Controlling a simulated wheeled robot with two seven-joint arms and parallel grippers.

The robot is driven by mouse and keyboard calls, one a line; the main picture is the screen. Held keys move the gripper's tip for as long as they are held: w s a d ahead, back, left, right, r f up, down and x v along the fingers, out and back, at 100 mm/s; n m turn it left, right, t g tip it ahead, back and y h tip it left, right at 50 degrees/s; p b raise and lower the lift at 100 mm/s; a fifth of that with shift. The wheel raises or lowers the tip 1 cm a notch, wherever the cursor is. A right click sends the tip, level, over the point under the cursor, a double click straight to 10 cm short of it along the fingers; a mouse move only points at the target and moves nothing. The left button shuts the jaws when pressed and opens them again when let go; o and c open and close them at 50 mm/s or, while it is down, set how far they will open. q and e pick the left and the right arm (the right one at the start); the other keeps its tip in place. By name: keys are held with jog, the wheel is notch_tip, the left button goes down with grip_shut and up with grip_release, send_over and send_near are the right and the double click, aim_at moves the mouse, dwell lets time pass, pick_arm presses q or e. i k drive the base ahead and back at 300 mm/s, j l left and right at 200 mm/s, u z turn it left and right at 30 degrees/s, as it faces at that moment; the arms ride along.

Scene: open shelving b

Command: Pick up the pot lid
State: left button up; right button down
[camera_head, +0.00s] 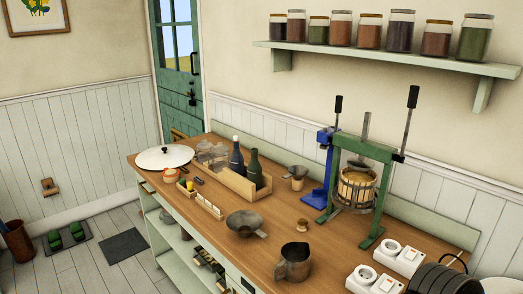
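The pot lid (179,153) appears to be the wide white disc with a small dark knob, lying at the far left end of the wooden counter (215,242). Its near edge is close to a small orange-red round item (171,175). I cannot tell what the lid rests on. Neither of my grippers is in view.
Right of the lid are clear glassware (209,153) and a wooden crate (236,185) with two dark bottles. A metal funnel (245,222), a metal jug (293,263) and a green-framed press (358,185) stand farther right. Floor left of the counter is mostly open, with mats.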

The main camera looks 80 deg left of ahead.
aim_at(171, 156)
jog(key=u, duration=3.2)
jog(key=z, duration=2.55)
jog(key=k+j, duration=0.1)
jog(key=j, duration=0.25)
jog(key=k+j, duration=0.1)
jog(key=j, duration=0.25)
jog(key=k+j, duration=0.1)
jog(key=j, duration=0.25)
jog(key=k+j, duration=0.1)
jog(key=j, duration=0.25)
jog(key=k+j, duration=0.1)
jog(key=j, duration=0.25)
jog(key=k+j, duration=0.1)
jog(key=j, duration=0.35)
jog(key=k+j+z, duration=0.1)
jog(key=j, duration=0.4)
jog(key=k+j, duration=0.1)
jog(key=j, duration=0.35)
jog(key=k+j, duration=0.1)
jog(key=j, duration=0.4)
jog(key=k+j+z, duration=0.1)
jog(key=j, duration=0.35)
jog(key=k+j, duration=0.15)
jog(key=j, duration=0.3)
jog(key=k+j+z, duration=0.1)
jog(key=j, duration=0.35)
jog(key=k+j, duration=0.15)
jog(key=j, duration=0.3)
